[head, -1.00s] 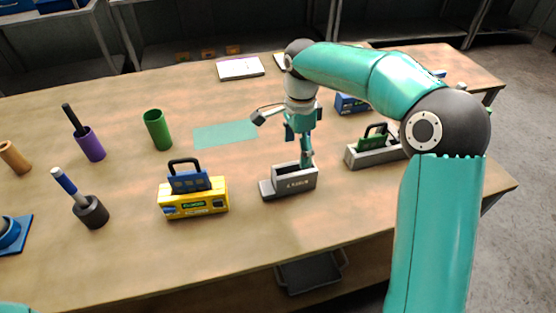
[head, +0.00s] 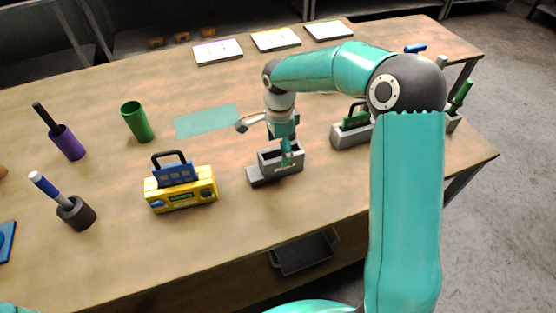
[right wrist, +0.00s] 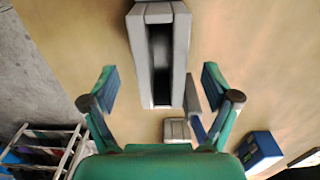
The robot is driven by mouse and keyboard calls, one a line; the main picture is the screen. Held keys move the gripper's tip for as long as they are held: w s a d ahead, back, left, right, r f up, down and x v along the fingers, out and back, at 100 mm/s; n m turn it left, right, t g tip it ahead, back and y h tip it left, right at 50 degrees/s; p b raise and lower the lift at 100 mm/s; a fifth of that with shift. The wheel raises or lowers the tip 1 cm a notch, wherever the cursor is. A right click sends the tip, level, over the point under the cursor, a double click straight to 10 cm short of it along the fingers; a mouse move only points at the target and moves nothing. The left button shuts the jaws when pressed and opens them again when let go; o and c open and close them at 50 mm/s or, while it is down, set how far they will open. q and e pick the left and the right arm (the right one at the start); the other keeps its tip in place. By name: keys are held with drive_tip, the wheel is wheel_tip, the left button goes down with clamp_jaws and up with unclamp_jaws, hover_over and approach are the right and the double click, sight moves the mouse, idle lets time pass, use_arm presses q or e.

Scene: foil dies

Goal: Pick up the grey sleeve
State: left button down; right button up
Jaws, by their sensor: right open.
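The grey sleeve (head: 267,176), an upright box with an open slot on top and a low step at its left end, stands on the table near the middle of the head view. In the right wrist view the sleeve (right wrist: 180,50) shows from above with its dark slot, ahead of the fingers and roughly between their lines. My right gripper (head: 287,150) is over the sleeve's right part and hides some of it. In the wrist view the right gripper (right wrist: 157,88) is open with nothing between its fingers. My left gripper is not in view.
A yellow sleeve (head: 182,195) with a blue handled die (head: 174,173) stands left of it. A grey holder (head: 352,137) with a green die is at right, partly behind my arm. A green cup (head: 137,122) and teal mat (head: 207,121) lie further back. The front table is clear.

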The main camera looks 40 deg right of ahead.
sight(279, 158)
wheel_tip(279, 158, down, 4)
drive_tip(key=shift+p, duration=0.8)
drive_tip(key=shift+f, duration=0.6)
drive_tip(key=shift+w, duration=0.1)
drive_tip(key=c, duration=1.4)
drive_tip(key=shift+r, duration=0.2)
drive_tip(key=shift+c, duration=0.2)
